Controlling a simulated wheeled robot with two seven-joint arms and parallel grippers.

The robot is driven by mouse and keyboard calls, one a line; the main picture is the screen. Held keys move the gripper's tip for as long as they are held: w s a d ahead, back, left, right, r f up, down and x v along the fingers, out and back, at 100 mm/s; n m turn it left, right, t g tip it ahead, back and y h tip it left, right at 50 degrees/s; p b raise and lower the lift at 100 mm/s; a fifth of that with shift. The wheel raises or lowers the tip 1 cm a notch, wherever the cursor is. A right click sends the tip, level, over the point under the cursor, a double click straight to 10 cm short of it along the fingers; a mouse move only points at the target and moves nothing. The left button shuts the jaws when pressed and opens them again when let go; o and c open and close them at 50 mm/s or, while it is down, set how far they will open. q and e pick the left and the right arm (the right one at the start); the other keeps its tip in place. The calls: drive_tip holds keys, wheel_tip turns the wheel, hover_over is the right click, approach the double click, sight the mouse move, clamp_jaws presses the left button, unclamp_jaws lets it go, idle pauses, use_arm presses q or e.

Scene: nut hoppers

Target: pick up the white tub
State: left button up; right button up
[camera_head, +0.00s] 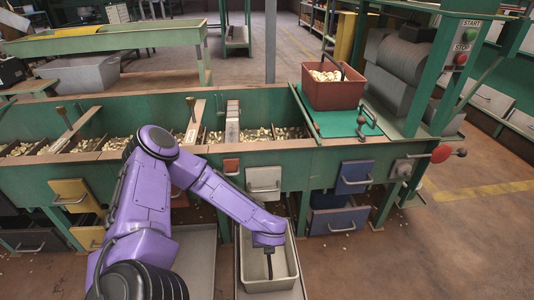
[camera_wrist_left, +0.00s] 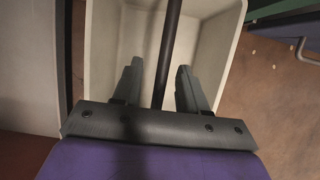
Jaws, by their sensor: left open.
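The white tub (camera_head: 280,284) stands low in front of the green hopper bench, on a grey surface, and looks empty. It also fills the upper middle of the left wrist view (camera_wrist_left: 215,45). Its dark bar-like handle (camera_wrist_left: 171,30) crosses above the tub. My left gripper (camera_head: 268,245) points down over the tub. In the left wrist view its two fingers (camera_wrist_left: 160,68) are apart, with the handle bar running between them. Whether a finger touches the bar cannot be told. My right gripper does not show.
The green hopper bench (camera_head: 330,160) with nut bins and drawers stands right behind the tub. A red-brown tub (camera_head: 332,95) of nuts sits on its green top. A grey surface (camera_head: 195,262) lies left of the tub. Brown floor (camera_head: 420,255) to the right is clear.

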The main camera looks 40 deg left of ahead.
use_arm(q)
drive_tip(key=shift+c, duration=0.2)
clamp_jaws()
idle(1.3)
